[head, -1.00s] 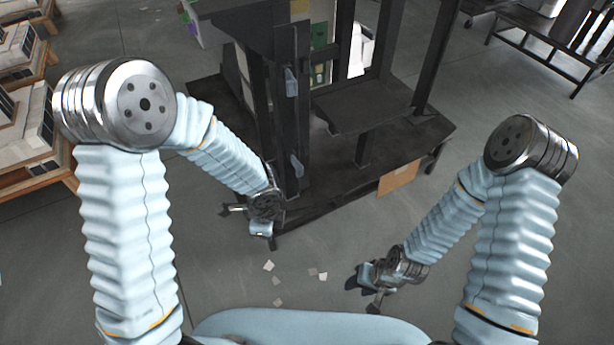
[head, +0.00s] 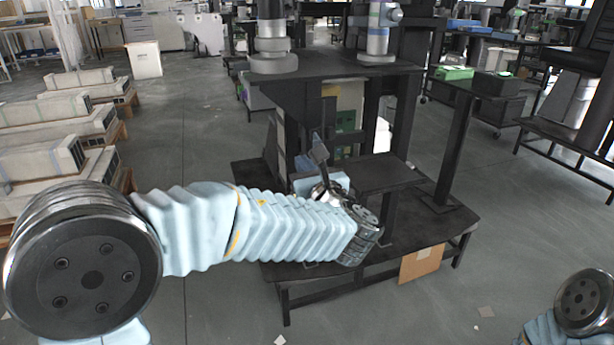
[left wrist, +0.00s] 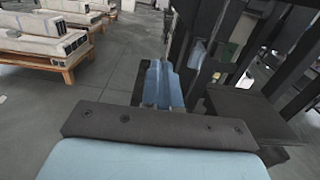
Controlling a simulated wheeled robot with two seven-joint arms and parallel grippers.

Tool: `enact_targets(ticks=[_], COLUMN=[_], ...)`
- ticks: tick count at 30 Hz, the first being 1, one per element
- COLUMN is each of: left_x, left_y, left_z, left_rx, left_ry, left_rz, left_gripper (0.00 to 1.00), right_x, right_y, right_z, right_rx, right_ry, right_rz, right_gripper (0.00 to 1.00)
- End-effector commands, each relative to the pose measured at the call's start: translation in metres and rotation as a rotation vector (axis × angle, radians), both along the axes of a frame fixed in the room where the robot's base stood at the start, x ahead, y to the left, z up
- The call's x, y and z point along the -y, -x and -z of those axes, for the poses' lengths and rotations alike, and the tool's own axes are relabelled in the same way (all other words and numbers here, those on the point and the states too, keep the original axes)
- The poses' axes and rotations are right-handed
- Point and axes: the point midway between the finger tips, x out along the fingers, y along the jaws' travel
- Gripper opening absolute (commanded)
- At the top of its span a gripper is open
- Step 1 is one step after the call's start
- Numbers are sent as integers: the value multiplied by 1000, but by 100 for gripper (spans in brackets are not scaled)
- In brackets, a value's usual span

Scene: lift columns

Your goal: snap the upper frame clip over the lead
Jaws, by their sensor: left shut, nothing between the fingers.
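My left gripper (head: 318,150) is raised in front of the dark frame post (head: 291,120) in the head view. It is shut and empty, and it also shows in the left wrist view (left wrist: 161,72). In that view a pale blue translucent clip (left wrist: 197,52) sits on the dark frame, to the right of my fingers and apart from them. I cannot tell whether the clip is open or closed. In the head view the clip cannot be made out behind my gripper. The lead cannot be made out in either view. My right gripper is out of view.
The dark frame stands on a wide black platform (head: 425,225), with a shelf (head: 375,172) right of my gripper. Metal cylinders stand on its top plate (head: 330,66). A cardboard piece (head: 421,263) leans at the front. Pallets of pale blocks (head: 55,120) lie left; floor between is open.

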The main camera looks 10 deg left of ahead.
Motion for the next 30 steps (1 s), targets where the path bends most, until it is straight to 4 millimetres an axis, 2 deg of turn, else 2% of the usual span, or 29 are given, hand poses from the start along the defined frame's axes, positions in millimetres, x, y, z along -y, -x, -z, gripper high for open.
enact_targets(ticks=[9,15,21,30], left_x=[-19,-28,-31,-31], left_y=[-47,-67,-73,-74], left_z=[0,0,1,1], left_rx=[-2,-2,-2,-2], left_ry=[0,2,2,2], left_rz=[-3,-1,0,0], left_gripper=[0,0,0,0], right_x=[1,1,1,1], right_y=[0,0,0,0], right_z=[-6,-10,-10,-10], right_rx=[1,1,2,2], right_ry=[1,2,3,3], right_rz=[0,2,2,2], right_gripper=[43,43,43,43])
